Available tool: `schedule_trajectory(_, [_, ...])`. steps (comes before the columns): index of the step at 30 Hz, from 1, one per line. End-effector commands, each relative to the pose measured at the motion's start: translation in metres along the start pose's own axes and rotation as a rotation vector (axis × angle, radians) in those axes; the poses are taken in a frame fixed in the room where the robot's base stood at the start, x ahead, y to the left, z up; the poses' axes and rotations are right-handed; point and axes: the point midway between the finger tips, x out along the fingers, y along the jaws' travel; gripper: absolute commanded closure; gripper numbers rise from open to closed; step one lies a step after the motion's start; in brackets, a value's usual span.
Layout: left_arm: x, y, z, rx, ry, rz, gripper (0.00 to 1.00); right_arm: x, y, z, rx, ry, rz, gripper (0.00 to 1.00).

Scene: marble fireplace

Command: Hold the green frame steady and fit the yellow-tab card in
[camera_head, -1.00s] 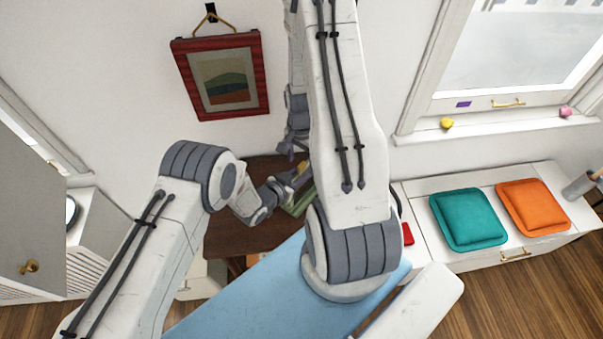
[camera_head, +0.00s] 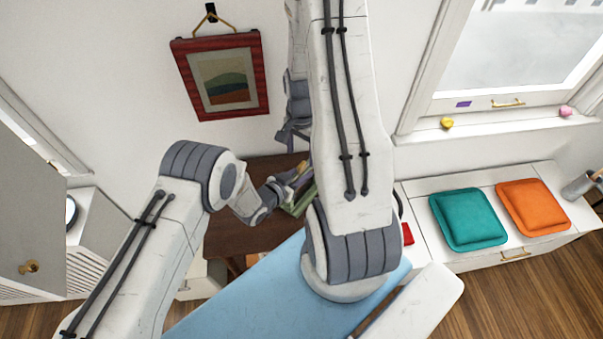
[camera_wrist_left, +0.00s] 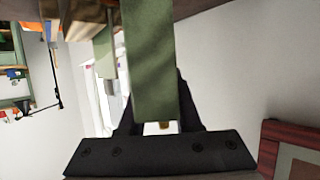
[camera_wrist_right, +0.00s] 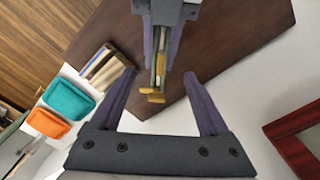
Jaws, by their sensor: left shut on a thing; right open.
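The green frame (camera_head: 301,202) is over the dark wooden table, held in my left gripper (camera_head: 288,187). It fills the top middle of the left wrist view (camera_wrist_left: 150,60). In the right wrist view, the left fingers close on the frame (camera_wrist_right: 159,65) from both sides. The yellow-tab card (camera_wrist_right: 152,93) shows at the frame's end, its yellow tab protruding; how deep it sits I cannot tell. My right gripper (camera_wrist_right: 160,74) is open and empty, its fingers apart on either side of the tab. In the head view the right gripper (camera_head: 291,138) is above the frame, partly behind its arm.
The dark table (camera_wrist_right: 225,45) has clear surface around the left gripper. Several books or cards (camera_wrist_right: 106,66) stand on its edge. A teal cushion (camera_head: 467,219) and an orange cushion (camera_head: 533,207) lie on the white bench. A red-framed picture (camera_head: 221,75) hangs behind.

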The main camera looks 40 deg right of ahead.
Motion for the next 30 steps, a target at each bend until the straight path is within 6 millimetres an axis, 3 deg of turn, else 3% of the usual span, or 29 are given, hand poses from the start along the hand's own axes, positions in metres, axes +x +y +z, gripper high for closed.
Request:
schedule_trajectory(6, [0.0, 0.0, -0.002, 0.001, 0.004, 0.0, 1.0, 0.0, 0.0, 0.0, 0.0, 0.0, 0.0, 0.21])
schedule_trajectory(7, [0.0, 0.0, -0.002, 0.001, 0.004, 0.0, 0.64, 0.0, 0.0, 0.0, 0.0, 0.0, 0.0, 0.21])
schedule_trajectory(9, [0.0, 0.0, -0.002, 0.001, 0.004, 0.0, 0.37, 0.0, 0.0, 0.0, 0.0, 0.0, 0.0, 0.21])
schedule_trajectory(10, [0.0, 0.0, -0.002, 0.001, 0.003, 0.0, 0.33, 0.0, 0.0, 0.0, 0.0, 0.0, 0.0, 0.21])
schedule_trajectory(22, [-0.005, 0.0, 0.0, 0.0, 0.0, 0.0, 0.33, 0.0, 0.0, 0.0, 0.0, 0.0, 0.0, 0.21])
schedule_trajectory(30, [-0.048, -0.001, 0.0, -0.002, -0.001, -0.002, 0.33, 0.0, 0.0, 0.0, 0.0, 0.0, 0.0, 0.21])
